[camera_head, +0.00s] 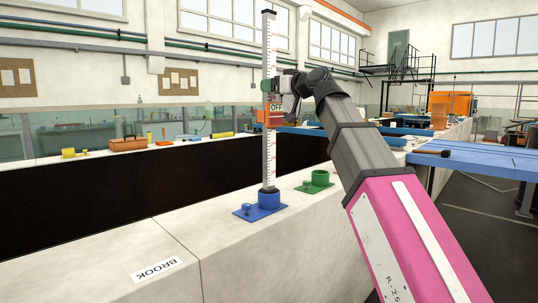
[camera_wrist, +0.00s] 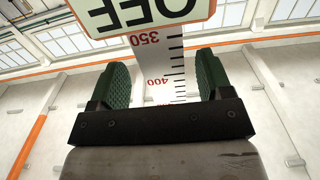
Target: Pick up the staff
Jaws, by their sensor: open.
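The staff (camera_head: 269,150) is a tall white measuring rod with black graduations and a dark cap. It stands upright in a blue socket (camera_head: 268,200) with a flat blue foot on the pale wall top. In the wrist view the staff (camera_wrist: 172,62) runs between my green-padded fingers, with gaps on both sides. My gripper (camera_wrist: 160,80) is open, its fingers on either side of the staff. In the head view my gripper (camera_head: 275,84) is at the staff's upper part, just above an OFF sign (camera_head: 277,107). The sign also shows close in the wrist view (camera_wrist: 145,14).
A green socket (camera_head: 317,182) sits right of the blue one. A BROOK label (camera_head: 157,270) lies on the near wall top. A dark channel (camera_head: 120,200) runs behind. A brown toolbox (camera_head: 128,144) is on the far ledge. A blue table (camera_head: 480,156) stands at right.

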